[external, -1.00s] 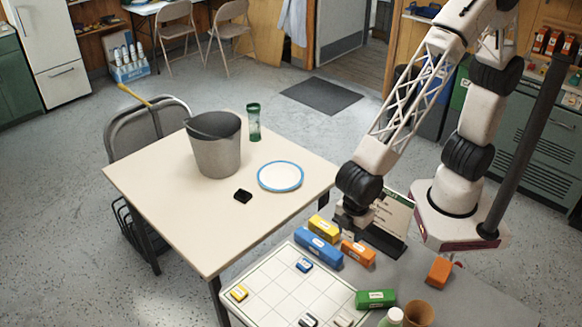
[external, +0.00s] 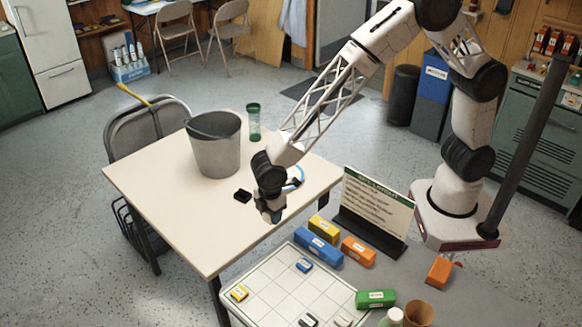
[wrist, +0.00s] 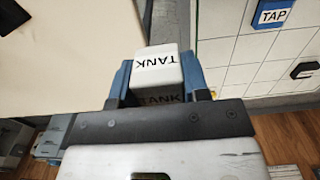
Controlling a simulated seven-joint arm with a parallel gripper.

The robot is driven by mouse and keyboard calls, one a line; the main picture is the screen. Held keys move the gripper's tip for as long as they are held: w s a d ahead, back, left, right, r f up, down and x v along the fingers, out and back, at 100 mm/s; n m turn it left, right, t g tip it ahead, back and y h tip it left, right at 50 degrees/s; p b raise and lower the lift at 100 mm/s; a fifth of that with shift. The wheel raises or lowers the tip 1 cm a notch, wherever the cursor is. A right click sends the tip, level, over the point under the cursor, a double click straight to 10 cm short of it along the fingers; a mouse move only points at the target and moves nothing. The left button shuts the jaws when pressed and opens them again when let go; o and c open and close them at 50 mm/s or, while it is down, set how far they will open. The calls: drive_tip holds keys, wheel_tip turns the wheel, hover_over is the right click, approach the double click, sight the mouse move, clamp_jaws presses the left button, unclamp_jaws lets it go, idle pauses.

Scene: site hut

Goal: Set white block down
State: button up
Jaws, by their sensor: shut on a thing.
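The white block (wrist: 158,68), marked "TANK", is held between the blue fingers of my gripper (wrist: 157,85) in the wrist view. In the external view my gripper (external: 271,213) hangs fingers down above the near right edge of the cream table (external: 170,220); the block itself is hard to make out there. The white gridded board (external: 275,295) lies below and to the right, and also shows at the right of the wrist view (wrist: 228,55). A small blue block (external: 304,265), marked "TAP" in the wrist view (wrist: 272,14), sits on it.
Blue (external: 318,247), yellow (external: 323,229), orange (external: 358,251) and green (external: 376,298) blocks and a sign (external: 375,207) border the board.

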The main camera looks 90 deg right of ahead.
drive_tip(key=w+d+f, duration=0.1)
drive_tip(key=w+d, duration=0.1)
drive_tip(key=d, duration=0.1)
drive_tip(key=w+d+f, duration=0.1)
drive_tip(key=w+d, duration=0.2)
drive_tip(key=w+d+f, duration=0.2)
drive_tip(key=w+d, duration=0.1)
drive_tip(key=shift+d, duration=0.4)
drive_tip(key=shift+w, duration=0.1)
hover_over(205, 223)
drive_tip(key=shift+a+f, duration=0.1)
drive_tip(key=shift+f, duration=0.65)
drive_tip(key=shift+f, duration=1.75)
drive_tip(key=shift+f, duration=0.15)
drive_tip(key=o, duration=1)
drive_tip(key=shift+c, duration=0.2)
